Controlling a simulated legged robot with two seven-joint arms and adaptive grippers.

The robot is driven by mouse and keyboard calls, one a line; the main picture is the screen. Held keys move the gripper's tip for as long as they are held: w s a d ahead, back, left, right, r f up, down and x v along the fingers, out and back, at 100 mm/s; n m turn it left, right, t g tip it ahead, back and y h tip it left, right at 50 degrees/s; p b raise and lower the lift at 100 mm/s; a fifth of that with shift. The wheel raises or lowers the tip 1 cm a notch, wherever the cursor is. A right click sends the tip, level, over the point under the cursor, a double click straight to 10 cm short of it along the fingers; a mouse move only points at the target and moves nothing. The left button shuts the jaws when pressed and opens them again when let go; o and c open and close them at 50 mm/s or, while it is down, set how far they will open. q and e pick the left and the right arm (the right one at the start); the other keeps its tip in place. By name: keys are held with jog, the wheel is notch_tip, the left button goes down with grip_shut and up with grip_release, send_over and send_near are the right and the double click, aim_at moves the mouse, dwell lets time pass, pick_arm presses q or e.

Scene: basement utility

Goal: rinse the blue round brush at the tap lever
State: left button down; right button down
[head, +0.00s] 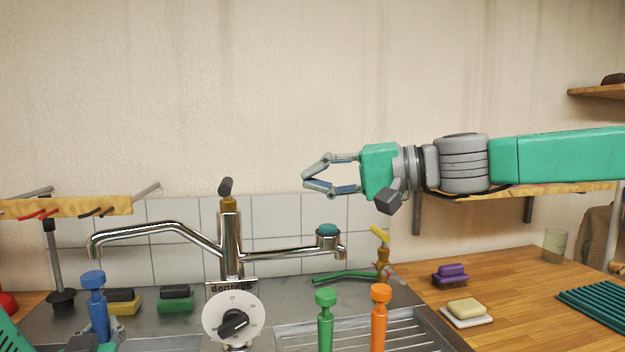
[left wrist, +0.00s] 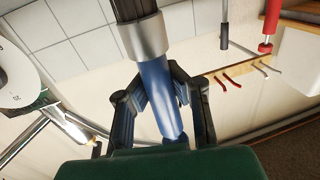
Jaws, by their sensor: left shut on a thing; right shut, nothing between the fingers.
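The blue round brush (head: 96,305) stands roughly upright at the lower left of the head view, its blue handle end up. In the left wrist view its blue handle (left wrist: 157,90) runs into a silver collar and dark bristles (left wrist: 133,8). My left gripper (left wrist: 160,108) is shut around the handle; in the head view only a little of it (head: 92,343) shows at the bottom edge. The chrome tap (head: 229,245) has a dark lever (head: 226,187) on its brass top. My right gripper (head: 305,182) is shut and empty, above and right of the tap.
A green-handled tool (head: 326,318) and an orange one (head: 380,315) stand by the ribbed drainer (head: 420,336). A dial (head: 230,316) stands before the tap. A brass valve with yellow lever (head: 381,238) is at right.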

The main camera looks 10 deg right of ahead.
pick_arm(q)
jog(key=s+d, duration=0.4)
jog(key=d, duration=0.3)
jog(key=shift+s+p, duration=0.25)
jog(key=shift+p, duration=0.1)
jog(key=shift+r, duration=0.1)
dwell(1.3)
jog(key=s+d+r+p, duration=0.2)
jog(key=d+r+p, duration=0.2)
jog(key=shift+s, duration=0.4)
jog(key=shift+f, duration=0.1)
dwell(0.9)
